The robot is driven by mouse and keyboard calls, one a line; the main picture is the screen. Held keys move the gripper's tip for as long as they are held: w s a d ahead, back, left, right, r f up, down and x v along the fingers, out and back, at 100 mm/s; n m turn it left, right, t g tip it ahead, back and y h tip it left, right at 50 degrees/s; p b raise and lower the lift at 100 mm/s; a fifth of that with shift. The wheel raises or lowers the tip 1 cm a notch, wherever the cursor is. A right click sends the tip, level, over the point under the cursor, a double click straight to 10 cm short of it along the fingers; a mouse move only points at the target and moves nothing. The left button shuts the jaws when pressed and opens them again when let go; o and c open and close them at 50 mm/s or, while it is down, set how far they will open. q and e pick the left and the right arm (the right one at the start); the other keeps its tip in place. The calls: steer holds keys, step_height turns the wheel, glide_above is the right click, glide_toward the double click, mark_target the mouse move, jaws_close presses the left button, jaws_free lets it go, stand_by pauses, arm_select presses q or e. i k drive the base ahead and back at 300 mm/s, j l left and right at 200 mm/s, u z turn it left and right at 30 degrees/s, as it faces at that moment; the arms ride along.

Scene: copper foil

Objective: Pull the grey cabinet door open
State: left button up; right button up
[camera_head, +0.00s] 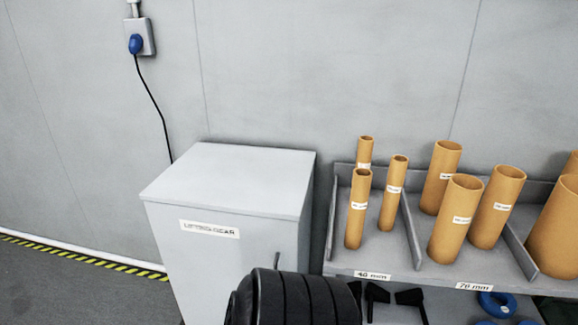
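The grey cabinet (235,175) stands left of centre against the wall, with a flat light top. Its front door (205,262) carries a white label with dark lettering and looks shut. A thin dark upright handle (277,260) shows near the door's right side. A black ribbed shape, which looks like part of my own arm, covers the lower right of the door and the area below the handle. I see no gripper fingers that I can make out as mine, and no contact with the handle shows.
A grey rack (400,262) with several brown tubes (455,217) stands close to the cabinet's right. Black items (410,298) and blue rings (497,303) lie beneath its shelf. A wall socket with a blue plug (136,43) is above left. Floor (60,290) left of the cabinet is clear.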

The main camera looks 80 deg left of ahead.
mark_target(206, 254)
steer(key=u, duration=3.25)
